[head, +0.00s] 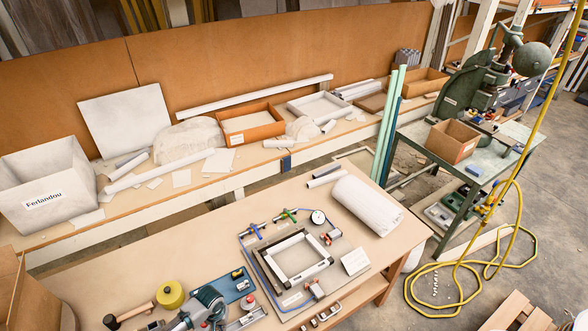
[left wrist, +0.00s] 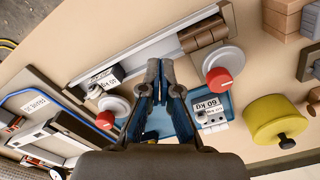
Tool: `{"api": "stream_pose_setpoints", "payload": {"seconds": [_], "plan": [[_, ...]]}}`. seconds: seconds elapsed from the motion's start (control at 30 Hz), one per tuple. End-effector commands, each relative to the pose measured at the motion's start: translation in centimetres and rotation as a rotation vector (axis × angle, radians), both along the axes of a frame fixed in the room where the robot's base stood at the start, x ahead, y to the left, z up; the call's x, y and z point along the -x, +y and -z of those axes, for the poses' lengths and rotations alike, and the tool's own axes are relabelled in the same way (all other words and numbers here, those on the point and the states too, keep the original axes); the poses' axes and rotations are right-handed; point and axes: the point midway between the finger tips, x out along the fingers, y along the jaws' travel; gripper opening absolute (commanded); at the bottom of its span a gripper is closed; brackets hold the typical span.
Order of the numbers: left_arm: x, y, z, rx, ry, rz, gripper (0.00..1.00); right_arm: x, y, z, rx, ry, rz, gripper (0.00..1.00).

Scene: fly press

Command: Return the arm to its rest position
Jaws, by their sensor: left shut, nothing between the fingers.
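My left gripper (head: 208,300) shows at the bottom of the head view, over the near part of the workbench (head: 130,262). In the left wrist view its two dark fingers (left wrist: 162,68) with blue inner pads come together at the tips, with nothing held between them. They point down over the bench, near round grey pieces with red knobs (left wrist: 219,77) and labels reading 60 kg. A blue tray (head: 230,286) lies beside the gripper. My right gripper is in neither view.
A pale square frame (head: 297,259) in a fixture lies to the right, with a white roll (head: 366,205) beyond. The green fly press (head: 470,85) stands at the far right. The bench's left-middle is clear.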

Motion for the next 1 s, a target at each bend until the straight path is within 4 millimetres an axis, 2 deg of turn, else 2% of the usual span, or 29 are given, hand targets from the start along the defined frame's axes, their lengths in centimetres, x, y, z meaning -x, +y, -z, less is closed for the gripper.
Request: {"api": "stream_pose_setpoints", "payload": {"seconds": [0.03,0.2,0.57,0.67,0.77,0.8,0.87,0.93,1.0], "plan": [[-0.1,-0.1,-0.7,0.0,0.0,0.0,0.0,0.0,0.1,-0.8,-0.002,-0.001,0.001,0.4],[-0.2,-0.2,-1.7,0.002,-0.001,0.0,0.0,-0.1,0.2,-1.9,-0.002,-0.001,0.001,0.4],[-0.1,-0.5,-1.6,0.007,-0.002,0.006,0.0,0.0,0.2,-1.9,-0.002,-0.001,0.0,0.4],[1.3,-2.7,-1.4,0.038,-0.009,0.057,0.0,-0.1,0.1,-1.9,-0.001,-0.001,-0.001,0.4],[4.3,-7.4,-1.7,0.107,-0.044,0.165,0.0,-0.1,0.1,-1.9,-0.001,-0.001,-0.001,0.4],[5.8,-9.4,-2.2,0.139,-0.07,0.21,0.0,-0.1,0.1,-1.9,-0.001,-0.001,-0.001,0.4],[8.0,-11.8,-3.5,0.179,-0.118,0.261,0.0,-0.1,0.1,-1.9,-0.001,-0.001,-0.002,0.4],[9.9,-12.9,-5.1,0.199,-0.175,0.291,0.0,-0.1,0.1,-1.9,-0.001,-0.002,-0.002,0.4],[11.3,-12.9,-6.4,0.199,-0.219,0.299,0.0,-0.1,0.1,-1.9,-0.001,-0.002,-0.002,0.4]]}}
